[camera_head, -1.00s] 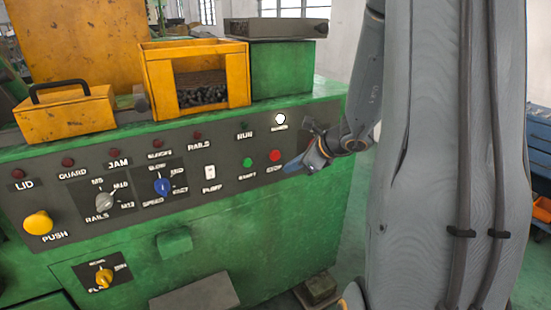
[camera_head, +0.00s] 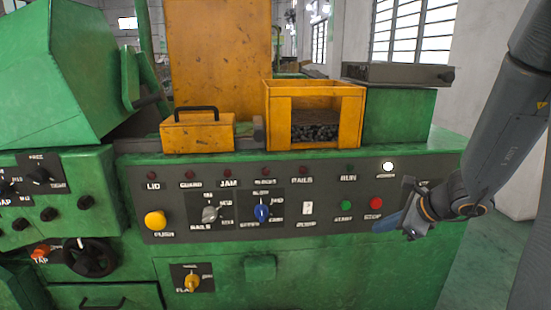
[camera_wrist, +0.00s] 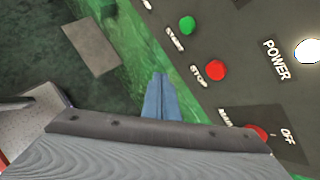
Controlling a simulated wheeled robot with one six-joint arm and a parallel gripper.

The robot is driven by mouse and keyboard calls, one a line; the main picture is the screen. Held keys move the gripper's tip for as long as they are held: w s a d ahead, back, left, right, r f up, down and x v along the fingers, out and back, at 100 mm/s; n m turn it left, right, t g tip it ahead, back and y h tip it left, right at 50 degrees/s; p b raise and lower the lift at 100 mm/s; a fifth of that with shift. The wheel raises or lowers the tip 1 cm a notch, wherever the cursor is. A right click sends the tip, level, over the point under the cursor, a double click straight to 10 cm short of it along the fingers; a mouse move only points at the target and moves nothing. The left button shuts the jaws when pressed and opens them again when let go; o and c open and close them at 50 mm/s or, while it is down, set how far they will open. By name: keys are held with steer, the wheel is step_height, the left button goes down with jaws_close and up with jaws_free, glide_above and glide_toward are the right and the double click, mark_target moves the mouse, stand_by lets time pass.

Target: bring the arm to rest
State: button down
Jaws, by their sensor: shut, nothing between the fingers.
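My gripper (camera_head: 390,224) is in front of the right end of the machine's dark control panel (camera_head: 330,207), just below and right of the red STOP button (camera_head: 376,203). In the wrist view its blue fingers (camera_wrist: 160,97) are together with nothing between them. The STOP button also shows in the wrist view (camera_wrist: 215,70), beyond the fingertips. I cannot tell whether the fingers touch the panel. My arm comes in from the right edge of the head view.
The green START button (camera_head: 346,205), a lit white POWER lamp (camera_head: 388,166), a blue knob (camera_head: 261,212) and a yellow PUSH button (camera_head: 155,220) are on the panel. A yellow bin (camera_head: 273,120) of small dark parts stands above. Open floor (camera_head: 490,255) lies right of the machine.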

steer(key=s+a+f+n+g+h, duration=0.1)
steer(key=s+a+n+g+h, duration=0.1)
steer(key=s+a+n, duration=0.4)
steer(key=s+a+f+n+g+h, duration=0.1)
steer(key=s+a+n+g+h, duration=0.1)
steer(key=s+a+n+g, duration=0.2)
steer(key=s+a+n, duration=0.1)
steer(key=s+n, duration=0.3)
steer(key=n, duration=0.3)
steer(key=s+a+n, duration=0.2)
steer(key=s+n, duration=0.2)
steer(key=n, duration=0.4)
steer(key=shift+a+f+n+g, duration=0.15)
steer(key=shift+a+n+g, duration=0.1)
steer(key=shift+n+g, duration=0.05)
